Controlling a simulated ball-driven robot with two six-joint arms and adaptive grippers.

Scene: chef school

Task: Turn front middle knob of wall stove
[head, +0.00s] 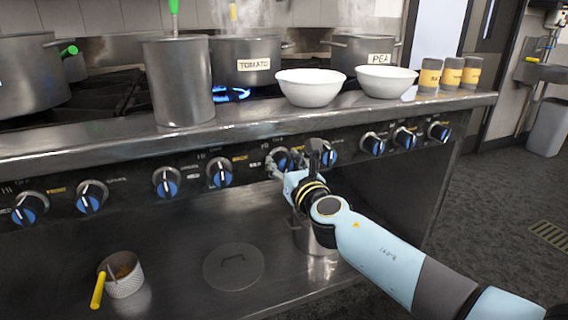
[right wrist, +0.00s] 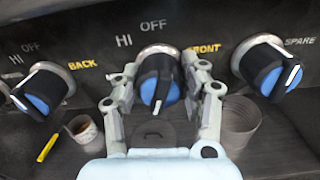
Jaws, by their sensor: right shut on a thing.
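The stove's knobs are black and blue with metal collars, in a row on the dark front panel. The knob at my right gripper (head: 293,163) shows partly in the head view (head: 281,160) and clearly in the right wrist view (right wrist: 158,80). FRONT is printed to its right, and HI and OFF above it. In the right wrist view, the fingers (right wrist: 160,72) stand on both sides of this knob and are shut on it. A white mark on its grip is at the lower end. My left gripper is not in view.
Neighbouring knobs sit close on either side (right wrist: 42,90) (right wrist: 268,68). White bowls (head: 310,88) (head: 386,81) and a tall pot (head: 178,82) stand near the stove's front edge above. A small metal cup (head: 124,276) and a lid (head: 234,267) lie on the lower shelf.

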